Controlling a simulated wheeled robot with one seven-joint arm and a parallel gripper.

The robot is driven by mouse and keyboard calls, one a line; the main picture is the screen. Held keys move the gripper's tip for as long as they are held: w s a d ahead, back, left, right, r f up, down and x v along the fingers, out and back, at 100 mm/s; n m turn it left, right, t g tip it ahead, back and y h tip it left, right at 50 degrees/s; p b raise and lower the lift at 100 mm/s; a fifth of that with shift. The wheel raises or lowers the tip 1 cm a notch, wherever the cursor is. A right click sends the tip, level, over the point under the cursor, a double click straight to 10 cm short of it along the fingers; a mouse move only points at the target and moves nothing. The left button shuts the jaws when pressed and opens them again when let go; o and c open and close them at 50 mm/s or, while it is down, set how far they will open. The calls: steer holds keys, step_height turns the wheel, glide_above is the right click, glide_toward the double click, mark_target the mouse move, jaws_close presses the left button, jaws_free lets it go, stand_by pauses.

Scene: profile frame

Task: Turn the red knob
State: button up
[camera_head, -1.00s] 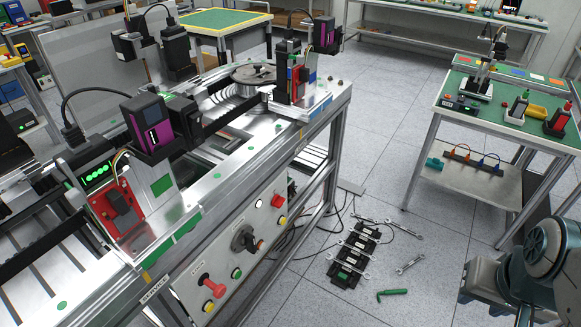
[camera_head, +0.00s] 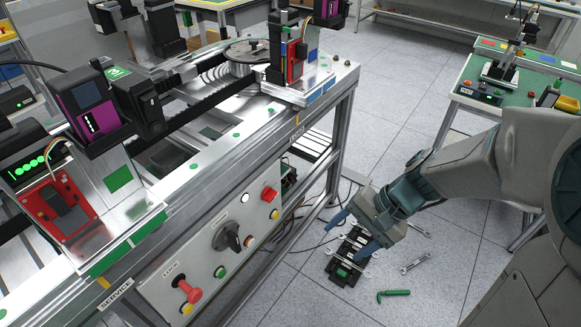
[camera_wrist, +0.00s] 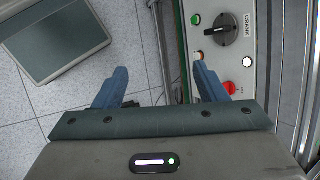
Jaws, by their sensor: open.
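A red knob on a stem (camera_head: 188,291) sticks out of the grey control panel (camera_head: 205,268) under the "LOCK" label, at the panel's left end. A second red, blocky control (camera_head: 270,195) sits at the panel's right end; a red control (camera_wrist: 229,88) near the right finger in the wrist view appears to be this one. A black crank knob (camera_head: 227,238) lies between the two. My gripper (camera_head: 346,243) is open and empty, to the right of the panel and apart from it. Its blue fingers (camera_wrist: 160,68) are spread in the wrist view.
Green, yellow and white buttons surround the knobs. The metal bench frame (camera_head: 336,150) stands by the panel's right end. A black tool rack with wrenches (camera_head: 345,272) and a green hex key (camera_head: 393,294) lie on the floor. A green-topped table (camera_head: 480,85) stands at the right.

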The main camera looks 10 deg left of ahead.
steer(key=w+a+f+m+y+b, duration=0.5)
steer(key=w+a+f+m+y, duration=0.25)
steer(key=f, duration=0.25)
steer(key=m+t+y+b, duration=0.3)
steer(key=m+t+b, duration=0.1)
steer(key=m+t, duration=0.6)
glide_toward(274, 197)
steer(key=shift+m+g, duration=0.35)
steer(key=shift+g, duration=0.25)
steer(key=x, duration=0.9)
steer(key=shift+w+a+r+b, duration=0.1)
steer(key=shift+w+r+b, duration=0.05)
steer(key=shift+w+b, duration=0.15)
steer(key=shift+c, duration=0.3)
steer(key=c, duration=0.9)
